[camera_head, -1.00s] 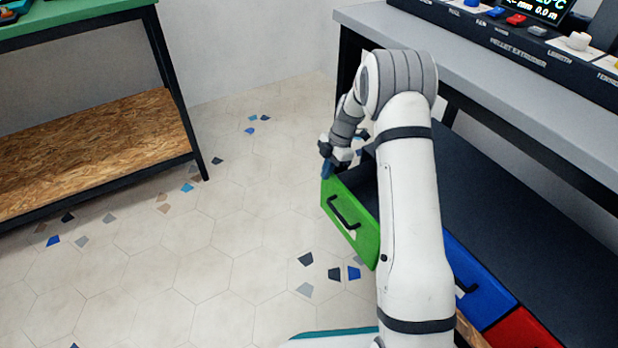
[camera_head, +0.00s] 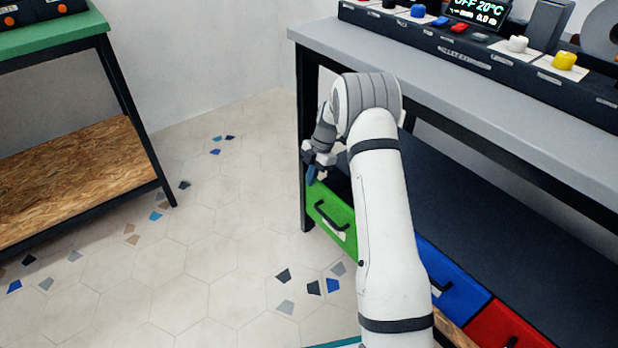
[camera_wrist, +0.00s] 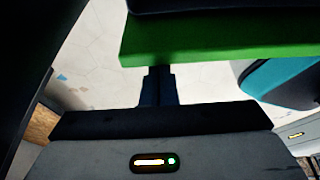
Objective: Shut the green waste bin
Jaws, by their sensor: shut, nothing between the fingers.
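The green waste bin (camera_head: 332,220) is a drawer-like bin low under the grey bench, with a dark handle on its front. Its front still stands a little out from the line of the blue bin, with a dark gap behind its top edge. My gripper (camera_head: 311,178) is shut and empty, at the top left corner of the green front. In the wrist view the shut fingers (camera_wrist: 158,85) point at the green panel (camera_wrist: 220,36) and their tips meet its edge; whether they press on it I cannot tell. My arm hides the bin's right end.
The blue bin (camera_head: 455,284) and red bin (camera_head: 508,328) sit to the right in the same row. The grey bench (camera_head: 440,75) is above, its dark leg beside the green bin. A green-topped table (camera_head: 55,42) stands at left. Tiled floor between is clear.

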